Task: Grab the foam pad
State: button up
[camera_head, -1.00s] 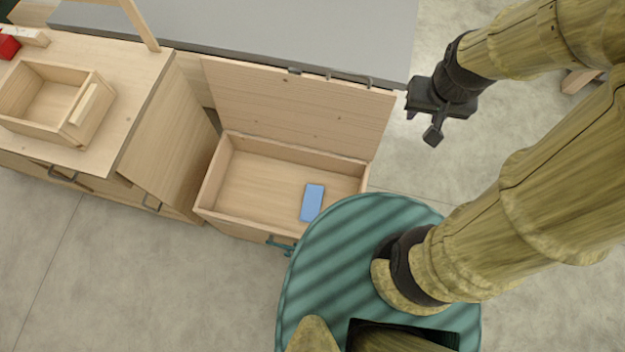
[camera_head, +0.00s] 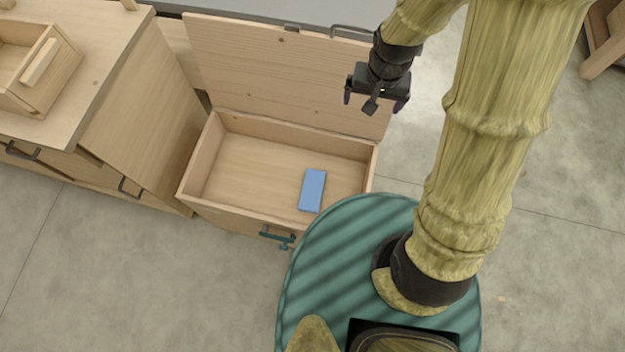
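A flat blue foam pad (camera_head: 312,190) lies inside an open wooden chest (camera_head: 200,170), on its floor toward the right front. My gripper (camera_head: 376,104) is above the right back part of the chest, in front of the raised lid, up and to the right of the pad in the picture. Its two dark fingers stand apart with nothing seen between them. It does not touch the pad. The pad is in full view.
The chest's lid (camera_head: 270,65) stands open at the back. A wooden cabinet (camera_head: 135,110) with a small wooden box (camera_head: 50,70) on top is at the left. A teal latch (camera_head: 278,236) sits on the chest's front. Bare floor lies at the right.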

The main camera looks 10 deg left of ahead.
jog(key=a+f+b, duration=0.4)
jog(key=f+b, duration=0.1)
jog(key=f, duration=0.4)
jog(key=a+f+g+b, duration=0.1)
jog(key=a+f+b, duration=0.3)
jog(key=f, duration=0.6)
jog(key=a+f+b, duration=0.4)
jog(key=f+b, duration=0.1)
jog(key=f, duration=0.5)
jog(key=shift+f+b, duration=0.2)
jog(key=shift+b, duration=0.2)
jog(key=shift+w+a, duration=0.1)
jog(key=b, duration=0.4)
send_over(316, 172)
notch_tip(316, 172, down, 12)
jog(key=shift+f, duration=0.1)
notch_tip(316, 172, down, 5)
jog(key=b, duration=0.2)
jog(key=shift+f+b, duration=0.15)
jog(key=shift+b, duration=0.15)
